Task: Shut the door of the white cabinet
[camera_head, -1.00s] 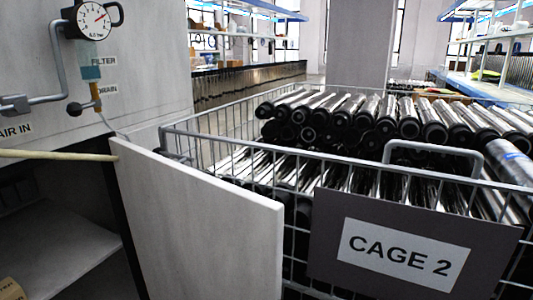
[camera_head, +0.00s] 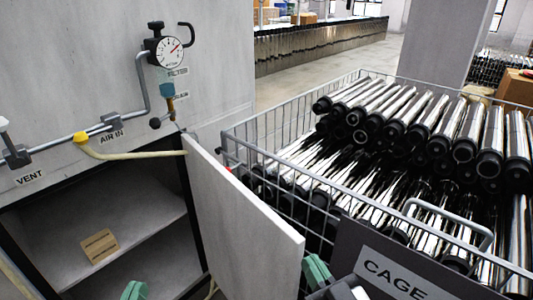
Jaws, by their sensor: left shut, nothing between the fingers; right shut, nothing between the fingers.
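The white cabinet (camera_head: 110,215) stands open at the left, with two shelf levels showing inside. Its door (camera_head: 240,225) is swung outward and stands between the opening and the wire cage. A cream hose (camera_head: 130,155) runs from a yellow fitting across the top of the opening to the door's upper hinge-side corner; I cannot tell whether it touches the door. My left gripper (camera_head: 135,290) shows only as a green tip at the bottom edge, in front of the opening. My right gripper (camera_head: 317,271) is shut and empty beside the door's free edge, on the cage side; contact is unclear.
The wire cage (camera_head: 275,127) full of metal tubes stands close behind the door, with a dark CAGE sign (camera_head: 400,270) on its front. A gauge (camera_head: 168,51) and pipes are on the panel above. A brown label (camera_head: 99,246) lies on the shelf.

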